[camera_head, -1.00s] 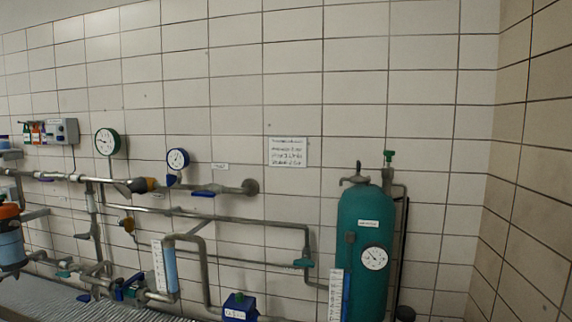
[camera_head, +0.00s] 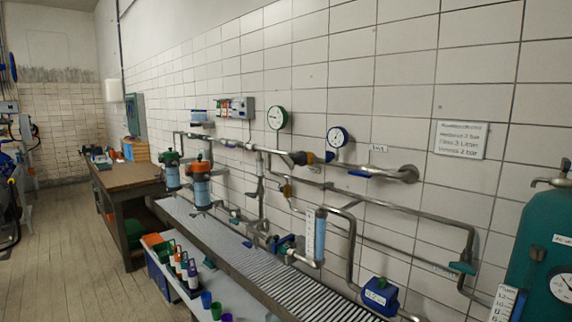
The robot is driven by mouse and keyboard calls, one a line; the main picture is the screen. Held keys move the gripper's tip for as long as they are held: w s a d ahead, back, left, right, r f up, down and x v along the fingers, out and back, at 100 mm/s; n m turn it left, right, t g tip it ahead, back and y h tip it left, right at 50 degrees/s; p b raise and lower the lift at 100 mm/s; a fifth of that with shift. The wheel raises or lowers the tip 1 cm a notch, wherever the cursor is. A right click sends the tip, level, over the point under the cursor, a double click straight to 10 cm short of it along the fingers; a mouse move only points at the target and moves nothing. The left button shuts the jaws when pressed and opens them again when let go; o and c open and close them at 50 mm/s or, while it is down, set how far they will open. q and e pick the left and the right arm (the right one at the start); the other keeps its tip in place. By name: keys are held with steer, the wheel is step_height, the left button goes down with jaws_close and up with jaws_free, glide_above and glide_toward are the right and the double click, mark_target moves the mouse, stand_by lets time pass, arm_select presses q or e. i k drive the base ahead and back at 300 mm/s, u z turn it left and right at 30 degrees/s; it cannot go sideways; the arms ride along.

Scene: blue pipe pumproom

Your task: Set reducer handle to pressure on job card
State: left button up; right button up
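The job card (camera_head: 460,139) is a white sheet on the tiled wall at the right. Its lines seem to include "bar" and "Liter", but I cannot read the figures surely. Neither of my grippers is in view.
A grated channel (camera_head: 235,262) runs below the pipes. A low white shelf with bottles and cups (camera_head: 185,270) stands before it. A wooden workbench (camera_head: 128,176) is further back. A teal tank (camera_head: 540,250) is at the right edge. The floor (camera_head: 75,240) at left is open.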

mark_target(290, 163)
steer(key=u, duration=1.35)
steer(key=i, duration=4.6)
steer(key=z, duration=3.05)
